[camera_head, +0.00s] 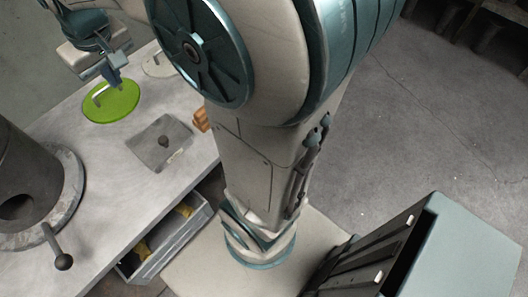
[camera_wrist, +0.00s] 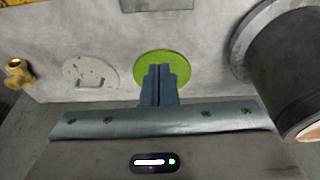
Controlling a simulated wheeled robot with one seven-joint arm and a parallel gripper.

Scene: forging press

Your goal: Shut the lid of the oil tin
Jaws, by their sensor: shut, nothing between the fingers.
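A bright green round lid (camera_head: 110,104) with a pale handle lies low at the table top in the head view. It also shows in the wrist view (camera_wrist: 178,58). No label shows, so I cannot tell for sure that it belongs to the oil tin; no tin body is visible. My gripper (camera_head: 115,84) is shut and empty, with its blue fingertips (camera_wrist: 159,68) over the green lid. Whether they touch it I cannot tell. The fingers hide part of the lid.
A pale round lid with a handle (camera_wrist: 88,72) lies beside the green one. A grey square plate with a dark knob (camera_head: 160,143) lies nearer on the table. A dark cylinder (camera_head: 28,170) stands at left. A drawer (camera_head: 185,240) is open at the table's edge.

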